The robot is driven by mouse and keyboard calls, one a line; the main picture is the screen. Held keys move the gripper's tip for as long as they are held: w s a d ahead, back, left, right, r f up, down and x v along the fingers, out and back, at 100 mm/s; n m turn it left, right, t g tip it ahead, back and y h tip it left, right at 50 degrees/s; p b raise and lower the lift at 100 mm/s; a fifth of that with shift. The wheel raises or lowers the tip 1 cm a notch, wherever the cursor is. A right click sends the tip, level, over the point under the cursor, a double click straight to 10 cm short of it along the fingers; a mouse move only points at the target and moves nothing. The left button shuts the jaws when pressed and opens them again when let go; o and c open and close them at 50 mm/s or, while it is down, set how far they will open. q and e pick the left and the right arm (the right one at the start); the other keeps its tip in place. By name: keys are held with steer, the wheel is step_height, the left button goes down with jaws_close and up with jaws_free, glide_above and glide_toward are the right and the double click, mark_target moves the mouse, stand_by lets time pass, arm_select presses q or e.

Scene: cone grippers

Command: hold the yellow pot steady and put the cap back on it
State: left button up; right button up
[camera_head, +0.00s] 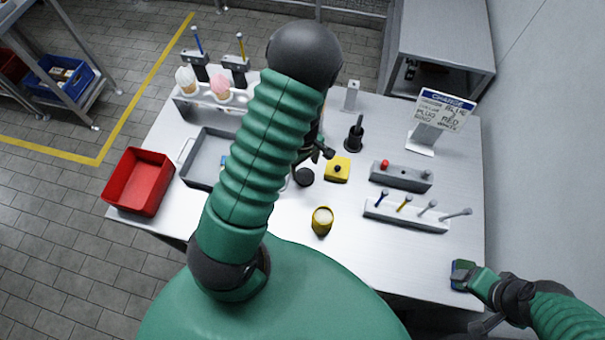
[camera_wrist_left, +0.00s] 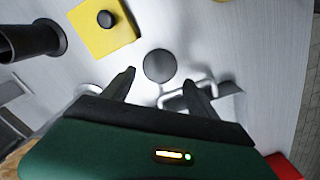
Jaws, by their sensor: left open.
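The yellow pot (camera_head: 322,221) stands upright and uncapped near the front middle of the table, with a pale top inside its rim. A dark round cap (camera_head: 304,177) lies on the table behind it, to the left. In the left wrist view the cap (camera_wrist_left: 158,65) sits just beyond and between the fingertips, not gripped. My left gripper (camera_wrist_left: 159,80) is open and empty above the table; in the head view my arm hides most of it (camera_head: 324,153). My right gripper (camera_head: 463,275) is at the table's right front edge, away from the pot; its jaws are unclear.
A yellow block with a black knob (camera_head: 338,169) lies right of the cap. A black stand (camera_head: 354,135) rises behind it. A grey tray (camera_head: 199,160) and red bin (camera_head: 139,182) are left. A white rack (camera_head: 405,214) holds several pegs right. Table around the pot is clear.

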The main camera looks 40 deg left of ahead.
mark_target(306, 177)
arm_select(q)
steer(key=shift+d+r, duration=0.1)
steer(key=shift+d, duration=0.35)
steer(key=f, duration=0.2)
steer(key=d+f, duration=0.1)
steer(key=f, duration=0.1)
steer(key=shift+f, duration=0.25)
steer(key=shift+a+f, duration=0.25)
steer(key=shift+a, duration=0.4)
steer(key=shift+d, duration=0.35)
steer(key=c, duration=0.6)
steer(key=shift+d, duration=0.1)
steer(key=c, duration=0.5)
steer(key=shift+a+r, duration=0.2)
steer(key=shift+a, duration=0.05)
step_height(306, 177, up, 10)
steer(key=shift+d+f+p, duration=0.15)
steer(key=shift+p, duration=0.25)
arm_select(e)
steer(key=shift+d+r, duration=0.35)
steer(key=shift+d, duration=0.45)
